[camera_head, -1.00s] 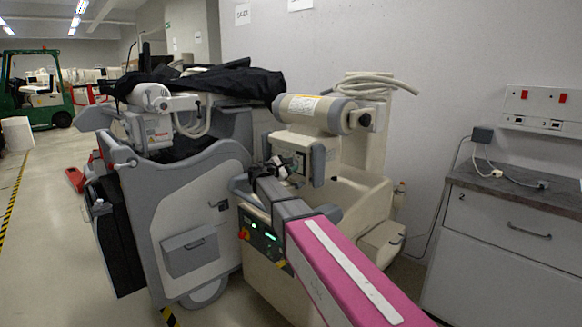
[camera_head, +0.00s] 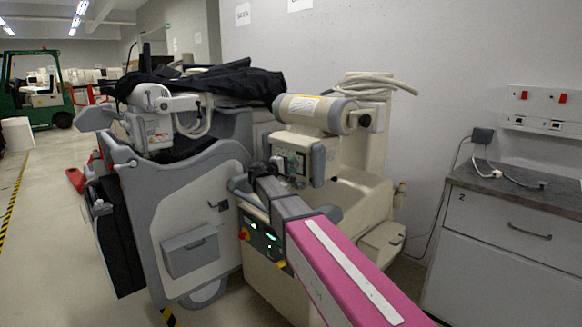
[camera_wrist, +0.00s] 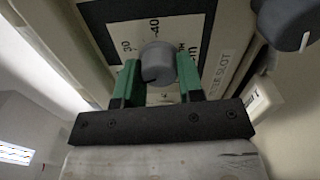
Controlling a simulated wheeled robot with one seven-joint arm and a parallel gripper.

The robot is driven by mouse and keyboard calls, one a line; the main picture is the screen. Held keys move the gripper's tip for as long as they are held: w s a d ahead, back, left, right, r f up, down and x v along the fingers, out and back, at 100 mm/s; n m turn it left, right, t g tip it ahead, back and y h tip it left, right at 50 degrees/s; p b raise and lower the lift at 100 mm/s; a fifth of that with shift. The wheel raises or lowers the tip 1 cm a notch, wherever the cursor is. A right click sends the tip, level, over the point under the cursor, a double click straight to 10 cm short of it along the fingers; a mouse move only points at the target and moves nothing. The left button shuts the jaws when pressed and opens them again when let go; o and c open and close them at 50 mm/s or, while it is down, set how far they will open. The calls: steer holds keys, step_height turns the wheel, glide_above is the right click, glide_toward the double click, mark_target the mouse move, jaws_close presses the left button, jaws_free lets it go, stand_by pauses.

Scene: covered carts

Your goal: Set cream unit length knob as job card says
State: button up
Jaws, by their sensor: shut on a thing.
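The cream unit (camera_head: 352,188) stands against the wall, right of the grey unit. In the wrist view its round grey knob (camera_wrist: 159,63) sits on a white dial plate with a black frame. The marks 30 and -40 show on the dial beside the knob. The green fingers of my gripper (camera_wrist: 160,72) are shut on the knob, one on each side. The knob's pointer is too unclear to read. In the head view my arm reaches to the unit's front panel (camera_head: 291,158) and hides the knob. No readable job card shows.
A dark grey handle (camera_wrist: 290,18) and a "filter slot" label (camera_wrist: 219,73) lie right of the dial. The grey unit (camera_head: 190,200) stands close on the left. A cabinet (camera_head: 500,245) stands right, and floor shows at far left.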

steer(key=m, duration=0.5)
steer(key=shift+m, duration=0.3)
steer(key=shift+s+m, duration=0.1)
steer(key=shift+m, duration=2)
steer(key=o, duration=0.9)
steer(key=shift+r, duration=0.1)
steer(key=v, duration=1)
steer(key=shift+s+a, duration=0.25)
steer(key=shift+a, duration=0.1)
